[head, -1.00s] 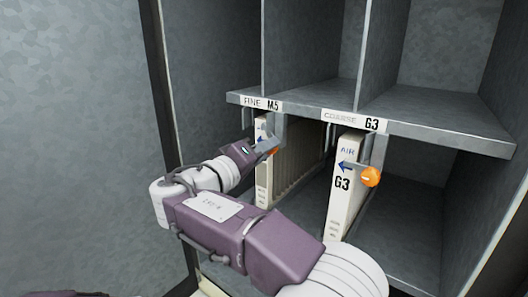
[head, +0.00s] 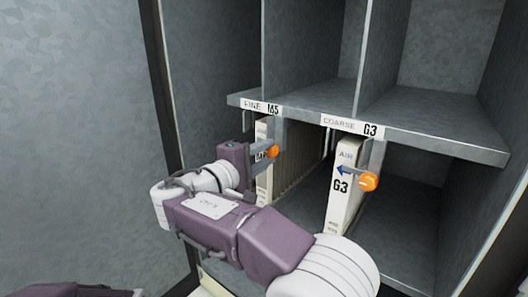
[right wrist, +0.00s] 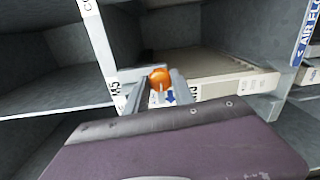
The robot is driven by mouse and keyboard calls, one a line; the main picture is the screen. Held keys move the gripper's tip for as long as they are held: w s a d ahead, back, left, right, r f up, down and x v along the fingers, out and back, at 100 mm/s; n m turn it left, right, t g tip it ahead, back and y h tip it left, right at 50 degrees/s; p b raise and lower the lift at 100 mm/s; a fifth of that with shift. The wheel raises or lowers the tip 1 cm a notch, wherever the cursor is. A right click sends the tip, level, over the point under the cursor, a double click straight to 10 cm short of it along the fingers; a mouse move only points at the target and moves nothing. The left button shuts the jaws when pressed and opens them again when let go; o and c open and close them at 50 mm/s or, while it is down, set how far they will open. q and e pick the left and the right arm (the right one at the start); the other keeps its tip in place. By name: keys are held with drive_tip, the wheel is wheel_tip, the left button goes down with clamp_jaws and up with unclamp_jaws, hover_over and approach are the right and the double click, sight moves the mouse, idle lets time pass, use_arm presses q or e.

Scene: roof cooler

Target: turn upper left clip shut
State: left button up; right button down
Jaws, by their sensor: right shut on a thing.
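The upper left clip (head: 272,151) has a round orange knob and sits at the top front of the M5 filter, under the FINE M5 label. My right gripper (head: 258,156) reaches it from the left and is shut on it. In the right wrist view the orange knob (right wrist: 159,78) shows between the two grey fingers (right wrist: 153,90). The fingers hide part of the clip, so its exact angle is hard to tell. The M5 filter (head: 292,160) stands upright in its slot behind the gripper. My left gripper is not in view.
A second clip with an orange knob (head: 368,182) is at the G3 filter (head: 344,195) to the right. A grey shelf (head: 420,128) runs just above both filters. The cabinet's dark left edge (head: 165,110) is close to my right arm. The compartments above are empty.

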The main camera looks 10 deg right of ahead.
drive_tip(key=shift+r, duration=0.15)
idle(0.4)
drive_tip(key=c, duration=1.1)
unclamp_jaws()
drive_tip(key=shift+d, duration=0.1)
drive_tip(key=shift+w+d, duration=0.2)
drive_tip(key=b+v, duration=0.2)
drive_tip(key=v, duration=0.7)
